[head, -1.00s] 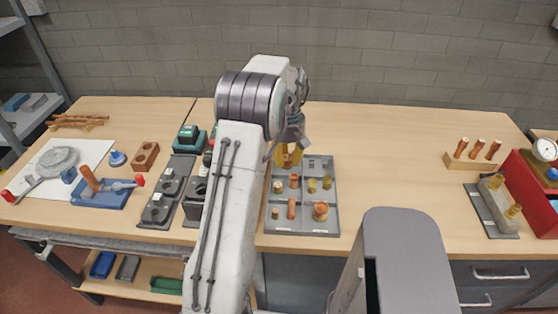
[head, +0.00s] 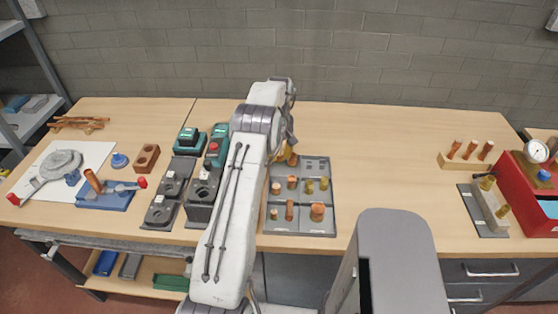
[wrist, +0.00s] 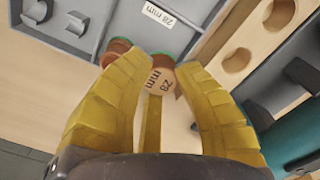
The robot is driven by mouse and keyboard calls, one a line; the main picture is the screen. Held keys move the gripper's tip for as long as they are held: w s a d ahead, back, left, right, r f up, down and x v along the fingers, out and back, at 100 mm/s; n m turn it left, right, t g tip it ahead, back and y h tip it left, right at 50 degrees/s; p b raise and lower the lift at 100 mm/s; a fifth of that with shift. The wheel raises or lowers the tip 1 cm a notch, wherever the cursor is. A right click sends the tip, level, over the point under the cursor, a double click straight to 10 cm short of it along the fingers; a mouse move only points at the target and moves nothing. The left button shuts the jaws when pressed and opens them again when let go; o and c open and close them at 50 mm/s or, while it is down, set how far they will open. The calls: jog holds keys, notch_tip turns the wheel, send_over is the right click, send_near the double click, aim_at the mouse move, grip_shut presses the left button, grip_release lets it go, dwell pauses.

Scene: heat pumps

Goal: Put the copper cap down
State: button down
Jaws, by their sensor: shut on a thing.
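Copper edges with green rims show at the fingertips. In the head view my gripper (head: 292,159) is at the back left of the grey tray (head: 326,222), mostly hidden behind my arm. In the wrist view the tray (wrist: 125,18) lies beyond the fingertips and has another "28 mm" label. I cannot tell whether the cap touches anything below.
Several copper and brass fittings (head: 317,211) stand in the tray. Dark chargers or tools (head: 205,185) are left of my arm. A wooden block with holes (wrist: 238,60) is close on the right in the wrist view.

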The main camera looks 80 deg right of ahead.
aim_at(279, 169)
jog(key=shift+f+p, duration=0.6)
jog(key=shift+f, duration=1.35)
jog(key=shift+f, duration=0.2)
jog(key=c, duration=1.1)
grip_release()
jog(key=shift+r, duration=0.1)
notch_tip(279, 169, up, 12)
jog(key=shift+r+b, duration=0.2)
jog(key=shift+b, duration=0.45)
